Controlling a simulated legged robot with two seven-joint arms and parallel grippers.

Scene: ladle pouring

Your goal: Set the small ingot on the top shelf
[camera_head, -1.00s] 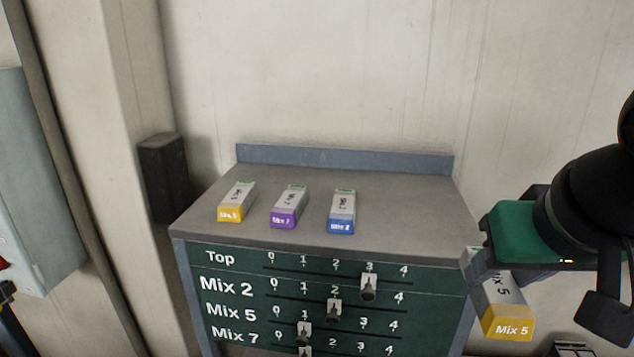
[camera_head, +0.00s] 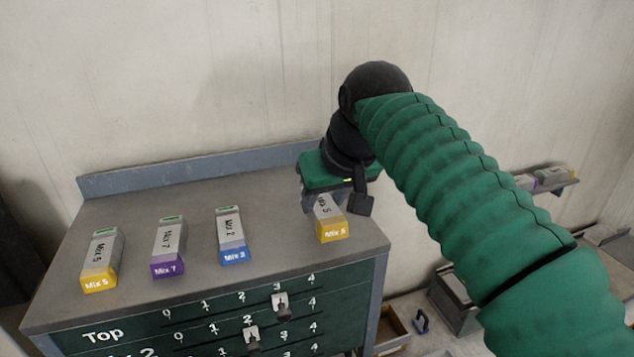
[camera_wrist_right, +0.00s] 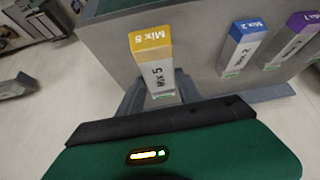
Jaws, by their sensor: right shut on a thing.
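A small grey ingot with a yellow "Mix 5" end (camera_head: 331,224) is in my right gripper (camera_head: 325,203), over the right end of the cabinet's grey top shelf (camera_head: 270,185). I cannot tell whether the ingot touches the surface. In the right wrist view the same ingot (camera_wrist_right: 154,65) sits between the fingers, yellow end pointing away. Three ingots stand in a row on the shelf left of it: yellow Mix 5 (camera_head: 101,258), purple Mix 7 (camera_head: 169,245) and blue Mix 2 (camera_head: 231,235). My left gripper is not in view.
A raised blue-grey lip (camera_head: 200,168) runs along the back of the top. The cabinet's green front carries labelled scales with sliders (camera_head: 281,306). A gap lies between the blue ingot and the held one. A wall shelf with more ingots (camera_head: 553,176) is at right.

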